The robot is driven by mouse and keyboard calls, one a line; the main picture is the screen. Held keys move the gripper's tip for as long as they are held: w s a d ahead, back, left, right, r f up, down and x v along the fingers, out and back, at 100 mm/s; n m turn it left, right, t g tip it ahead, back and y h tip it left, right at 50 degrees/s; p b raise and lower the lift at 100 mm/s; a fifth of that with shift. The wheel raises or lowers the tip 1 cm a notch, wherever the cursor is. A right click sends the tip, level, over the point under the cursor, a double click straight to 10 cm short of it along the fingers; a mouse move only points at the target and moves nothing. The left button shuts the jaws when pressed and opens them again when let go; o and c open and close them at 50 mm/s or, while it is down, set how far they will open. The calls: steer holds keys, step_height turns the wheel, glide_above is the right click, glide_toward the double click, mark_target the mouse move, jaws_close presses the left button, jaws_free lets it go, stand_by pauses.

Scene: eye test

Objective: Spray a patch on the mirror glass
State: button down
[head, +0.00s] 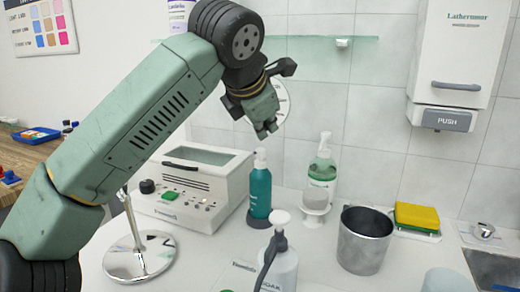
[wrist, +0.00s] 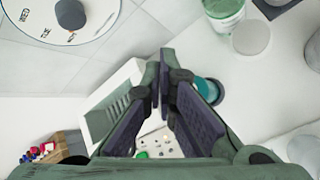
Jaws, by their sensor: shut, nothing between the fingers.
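My gripper (head: 266,132) is shut and empty, raised above the counter; its fingers also show in the wrist view (wrist: 162,75). A teal bottle with a white top (head: 260,190) stands upright below it, apart from it. A white bottle with a dark grey lever-like part (head: 283,268) stands at the front, cut off by the lower edge. I cannot tell for sure which is the sprayer. A round shiny base with a thin stem (head: 140,258) stands at the left front; my arm hides whatever is above it. No mirror glass is clearly in view.
A white instrument box (head: 190,190) stands behind the base. A green-labelled pump bottle (head: 322,165), a metal cup (head: 364,240) and a yellow sponge (head: 416,216) stand to the right. A glass shelf (head: 330,45) and a dispenser (head: 458,60) are on the tiled wall.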

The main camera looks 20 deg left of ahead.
mark_target(264, 149)
step_height(264, 149, up, 6)
steer(key=p, duration=0.4)
steer(key=shift+p, duration=0.4)
stand_by(1.7)
